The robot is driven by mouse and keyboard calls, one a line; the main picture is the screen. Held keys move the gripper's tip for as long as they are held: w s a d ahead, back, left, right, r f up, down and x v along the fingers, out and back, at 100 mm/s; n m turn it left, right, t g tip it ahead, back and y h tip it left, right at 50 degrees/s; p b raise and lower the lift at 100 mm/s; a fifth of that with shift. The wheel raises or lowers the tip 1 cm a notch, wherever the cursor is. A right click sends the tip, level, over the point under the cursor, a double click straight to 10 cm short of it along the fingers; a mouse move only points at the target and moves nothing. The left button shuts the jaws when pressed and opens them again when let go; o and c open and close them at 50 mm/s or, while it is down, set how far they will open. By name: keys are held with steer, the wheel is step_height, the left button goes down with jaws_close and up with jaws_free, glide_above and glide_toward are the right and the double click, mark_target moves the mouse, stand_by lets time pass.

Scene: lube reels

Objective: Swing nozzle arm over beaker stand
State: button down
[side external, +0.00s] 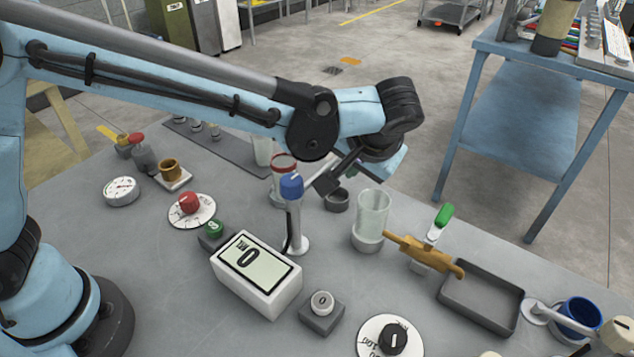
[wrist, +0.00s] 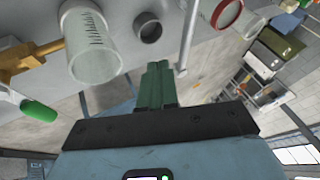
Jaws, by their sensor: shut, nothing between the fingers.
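A pale post with a blue cap (side external: 291,186), which looks like the nozzle arm's column, stands upright in the middle of the bench. A slim pale rod (wrist: 188,38), probably part of the nozzle arm, shows in the wrist view beside my fingertips. A clear beaker (side external: 373,208) stands upright on a grey round stand (side external: 367,242), right of the post; the beaker also shows in the wrist view (wrist: 92,45). My gripper (side external: 327,183) is shut and empty, just right of the blue cap. Its fingers (wrist: 157,75) are together. I cannot tell whether they touch the rod.
An empty grey cup (side external: 337,200) sits beneath my gripper, and a red-rimmed jar (side external: 284,165) stands behind the post. A display box (side external: 256,275) is in front.

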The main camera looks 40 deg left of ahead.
mark_target(333, 163)
steer(key=shift+a+f, duration=0.15)
steer(key=shift+a, duration=0.7)
steer(key=shift+a, duration=0.1)
steer(key=shift+w+a+n+g+y, duration=0.2)
steer(key=shift+a+n+g+y, duration=0.1)
steer(key=shift+a+n, duration=0.4)
steer(key=s+a+n, duration=0.1)
steer(key=a, duration=0.5)
steer(key=shift+s+a+g, duration=0.2)
steer(key=shift+g, duration=0.2)
